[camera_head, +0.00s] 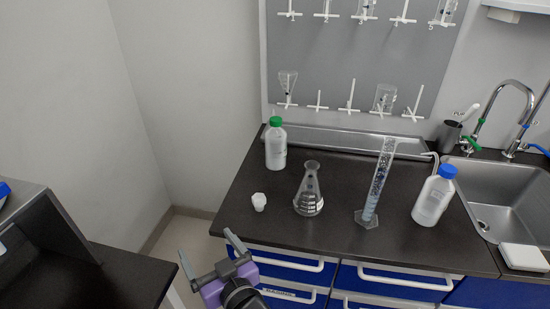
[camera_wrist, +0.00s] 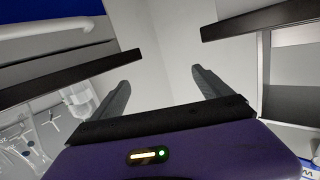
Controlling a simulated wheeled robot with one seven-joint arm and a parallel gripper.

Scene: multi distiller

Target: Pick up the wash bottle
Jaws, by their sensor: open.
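Two white bottles stand upright on the black bench. One wash bottle (camera_head: 434,201) has a blue cap and a bent spout tube, and is at the right beside the sink. The other bottle (camera_head: 275,150) has a green cap with a thin tip above it, and is at the back left of the bench. My gripper (camera_head: 207,250) is open and empty, in front of the bench's left front corner, apart from both bottles. The wrist view shows its two spread fingers (camera_wrist: 160,80) with nothing between them. I cannot make out either bottle in the wrist view.
A small white cup (camera_head: 259,202), a conical flask (camera_head: 309,192) and a tall graduated cylinder (camera_head: 377,185) stand between the bottles. A sink (camera_head: 505,195) with taps is at the right. A drying rack (camera_head: 355,60) hangs behind. Another black counter (camera_head: 125,275) is at the left.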

